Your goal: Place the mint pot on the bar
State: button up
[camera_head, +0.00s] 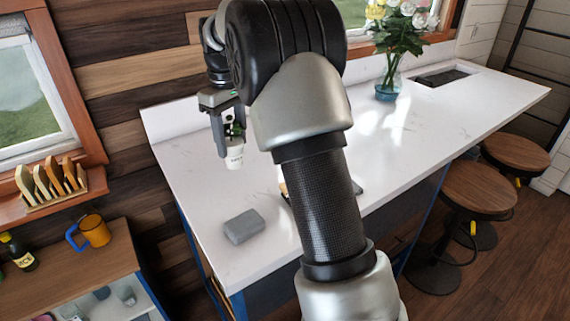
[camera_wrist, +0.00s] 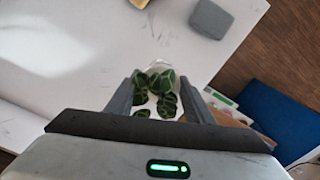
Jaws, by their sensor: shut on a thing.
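The mint pot (camera_head: 235,158) is a small white pot with green leaves, partly hidden by my gripper in the head view. My gripper (camera_head: 229,141) is shut on it, with a finger on either side. In the wrist view the mint pot's dark green, pale-veined leaves (camera_wrist: 157,92) show between the fingers of my gripper (camera_wrist: 160,98). The bar (camera_head: 210,205) is a long white marbled counter, also seen in the wrist view (camera_wrist: 70,60). The pot appears over the bar's left part; I cannot tell whether its base touches the surface.
A grey block (camera_head: 244,226) lies on the bar near its front left edge. A glass vase with flowers (camera_head: 388,82) stands farther back. Wooden stools (camera_head: 480,187) stand along the right side. My arm hides part of the bar's middle, including most of a small object there.

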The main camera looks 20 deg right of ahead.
aim_at(234, 155)
jog(key=f, duration=0.4)
jog(key=shift+s+f, duration=0.25)
jog(key=shift+f, duration=0.1)
jog(key=shift+w+f, duration=0.1)
jog(key=shift+f, duration=2.3)
jog(key=o, duration=1.2)
jog(key=shift+r, duration=0.1)
